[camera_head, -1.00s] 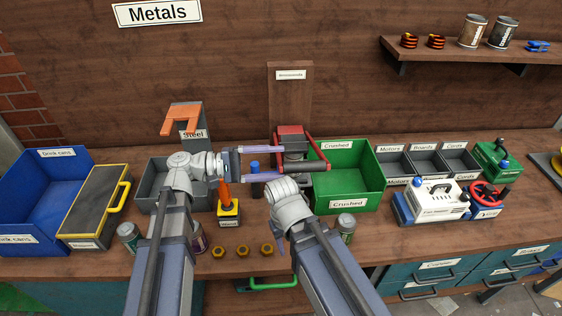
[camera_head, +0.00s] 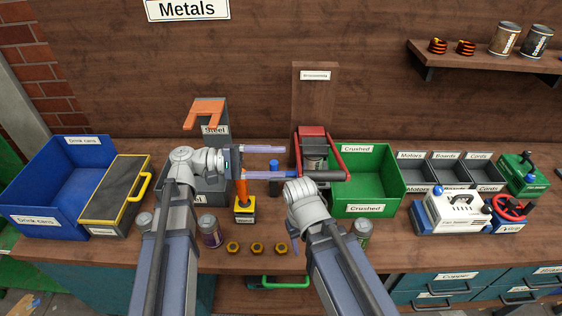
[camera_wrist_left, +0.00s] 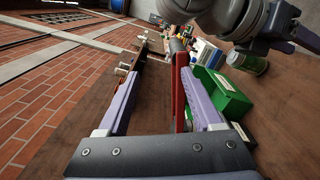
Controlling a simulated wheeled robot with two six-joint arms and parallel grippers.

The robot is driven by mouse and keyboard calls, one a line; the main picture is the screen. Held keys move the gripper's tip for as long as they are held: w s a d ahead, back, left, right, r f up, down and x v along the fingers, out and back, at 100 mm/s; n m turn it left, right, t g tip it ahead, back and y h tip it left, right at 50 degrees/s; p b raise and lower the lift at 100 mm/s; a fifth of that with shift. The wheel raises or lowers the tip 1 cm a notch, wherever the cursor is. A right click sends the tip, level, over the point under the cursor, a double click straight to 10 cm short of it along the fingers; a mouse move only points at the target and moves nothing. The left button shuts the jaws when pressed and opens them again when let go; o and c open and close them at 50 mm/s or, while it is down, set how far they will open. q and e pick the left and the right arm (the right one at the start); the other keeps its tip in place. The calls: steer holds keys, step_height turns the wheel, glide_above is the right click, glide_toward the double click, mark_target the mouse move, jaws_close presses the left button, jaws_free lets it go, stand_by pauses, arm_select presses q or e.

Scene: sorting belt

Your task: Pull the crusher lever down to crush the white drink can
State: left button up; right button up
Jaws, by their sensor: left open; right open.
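The crusher (camera_head: 312,133) has a red frame and stands against an upright wooden board. Its red lever ends in a dark crossbar handle (camera_head: 322,175), raised in front of the green bin. A greyish-white can (camera_head: 314,163) shows partly inside the crusher; the frame hides the rest. My left gripper (camera_head: 284,161) is open and empty, just left of the crusher, fingers pointing right toward it. In the left wrist view the red lever arm (camera_wrist_left: 180,95) appears between the open fingers, nearer the right one; contact cannot be told. My right gripper (camera_head: 295,246) is mostly hidden under its wrist, low at the front.
A green "Crushed" bin (camera_head: 367,208) stands right of the crusher. An orange-handled yellow block (camera_head: 244,213) and blue-topped post (camera_head: 274,175) are near my left gripper.

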arm_select(q)
steer(key=shift+a, duration=2.15)
